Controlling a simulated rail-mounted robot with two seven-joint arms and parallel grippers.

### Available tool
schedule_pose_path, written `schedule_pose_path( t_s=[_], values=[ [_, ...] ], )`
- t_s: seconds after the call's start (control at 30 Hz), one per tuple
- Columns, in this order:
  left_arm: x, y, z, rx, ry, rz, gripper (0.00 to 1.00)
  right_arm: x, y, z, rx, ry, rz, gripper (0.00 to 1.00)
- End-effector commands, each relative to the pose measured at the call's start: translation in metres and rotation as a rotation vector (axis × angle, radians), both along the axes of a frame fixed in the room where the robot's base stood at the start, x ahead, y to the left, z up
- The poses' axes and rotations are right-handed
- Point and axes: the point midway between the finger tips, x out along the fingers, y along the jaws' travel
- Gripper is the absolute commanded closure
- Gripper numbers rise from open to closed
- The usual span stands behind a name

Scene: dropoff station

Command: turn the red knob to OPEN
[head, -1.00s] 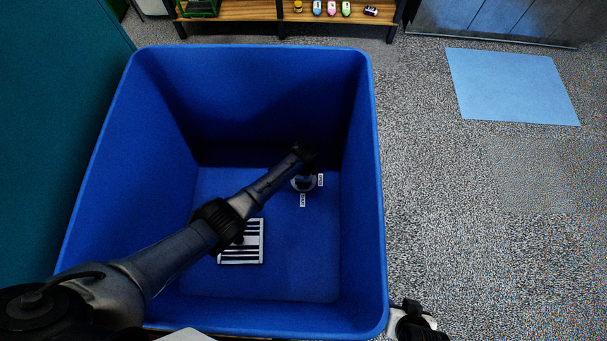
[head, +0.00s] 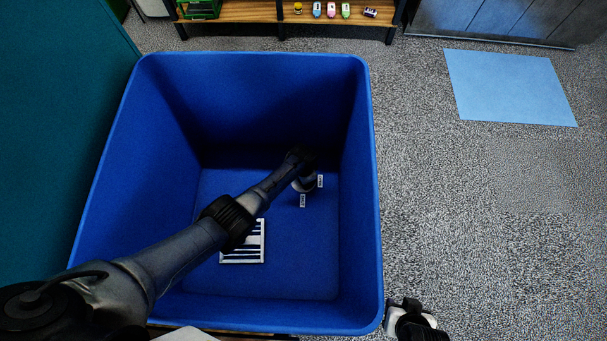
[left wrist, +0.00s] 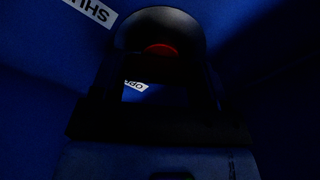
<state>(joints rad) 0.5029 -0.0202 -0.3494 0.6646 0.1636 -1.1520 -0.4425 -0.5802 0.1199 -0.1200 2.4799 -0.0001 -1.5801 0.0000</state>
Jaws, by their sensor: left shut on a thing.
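The red knob (left wrist: 160,50) shows as a small dim red patch in the left wrist view, framed by the dark fingers of my left gripper (left wrist: 160,65). The gripper is shut on it. A white SHUT label (left wrist: 91,10) lies at the upper left, and a partly covered OPEN label (left wrist: 135,86) shows between the fingers. In the head view my left arm reaches down into the blue bin (head: 376,200), and the gripper covers the knob beside two small white labels (head: 303,201). The knob's pointing direction is hidden.
The bin's walls surround my left arm closely. A black-and-white striped panel (head: 242,242) lies on its floor under the forearm. A black-and-white part of mine shows at the bottom right. A light blue mat (head: 511,87) and a shelf (head: 240,11) with small items lie beyond.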

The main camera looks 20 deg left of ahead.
Motion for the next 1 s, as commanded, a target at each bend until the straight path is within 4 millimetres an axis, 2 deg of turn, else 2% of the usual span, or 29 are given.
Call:
schedule_pose_path(
  t_s=[0.6, 1.0],
  values=[
    [0.0, 0.0, 0.001, 0.0, 0.002, 0.583, 0.56, 0.0, 0.001, 0.015, 0.003, 0.0, -0.002, 0.57],
    [0.0, 0.0, 0.0, 0.001, 0.002, 0.874, 0.56, 0.0, -0.001, 0.018, -0.003, 0.001, 0.002, 0.57]
  ],
)
